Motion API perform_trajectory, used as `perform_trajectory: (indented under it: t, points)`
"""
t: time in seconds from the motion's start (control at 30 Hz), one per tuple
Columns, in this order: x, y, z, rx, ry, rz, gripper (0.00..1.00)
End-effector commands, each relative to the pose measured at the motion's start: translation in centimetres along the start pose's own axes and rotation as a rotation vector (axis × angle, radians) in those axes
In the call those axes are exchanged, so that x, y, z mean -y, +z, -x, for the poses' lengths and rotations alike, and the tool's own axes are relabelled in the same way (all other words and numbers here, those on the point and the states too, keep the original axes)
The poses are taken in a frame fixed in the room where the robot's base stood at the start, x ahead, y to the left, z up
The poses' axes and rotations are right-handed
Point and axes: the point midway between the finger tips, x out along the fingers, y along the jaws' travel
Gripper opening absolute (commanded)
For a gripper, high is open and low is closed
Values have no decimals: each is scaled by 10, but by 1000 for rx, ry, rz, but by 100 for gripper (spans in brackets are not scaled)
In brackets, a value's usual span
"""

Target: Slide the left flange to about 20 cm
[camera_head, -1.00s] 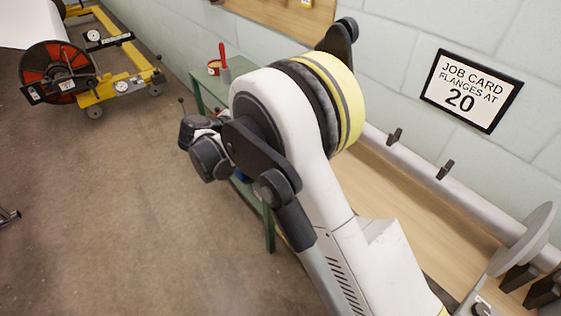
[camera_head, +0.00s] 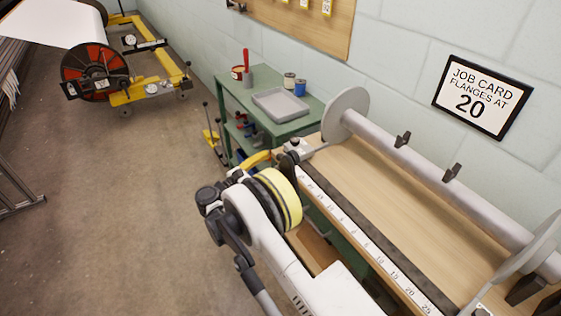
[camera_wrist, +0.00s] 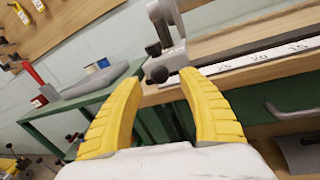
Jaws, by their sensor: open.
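The left flange (camera_head: 345,112), a grey disc, stands at the far left end of the steel beam above the wooden bench. Its foot with dark knobs (camera_head: 295,150) sits at the left end of the white number scale (camera_head: 345,210). In the wrist view the foot's black knob (camera_wrist: 157,73) lies just beyond and between my yellow fingertips, with the foot left of the 20 mark on the scale (camera_wrist: 260,60). My gripper (camera_head: 268,157) is open and empty close to the foot; its fingers also show in the wrist view (camera_wrist: 158,82). Contact cannot be told.
The right flange (camera_head: 522,250) stands at the right end of the beam (camera_head: 430,175). A green side table (camera_head: 300,122) with a grey tray (camera_head: 280,104) and cans stands behind the bench's left end. A job card (camera_head: 482,97) on the wall reads flanges at 20.

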Motion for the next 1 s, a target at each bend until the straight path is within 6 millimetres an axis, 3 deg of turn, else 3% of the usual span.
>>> perform_trajectory:
  t: [0.2,0.57,0.6,0.73,0.9,1.0]
  points:
    - [0,-1,-30,0,-1,-1,48]
    - [0,0,-38,-1,0,-1,48]
    - [0,0,-38,-1,0,-1,43]
    - [0,0,-37,-1,0,-1,3]
    - [1,0,-37,-1,0,-1,0]
    - [12,2,-35,-1,-1,-1,0]
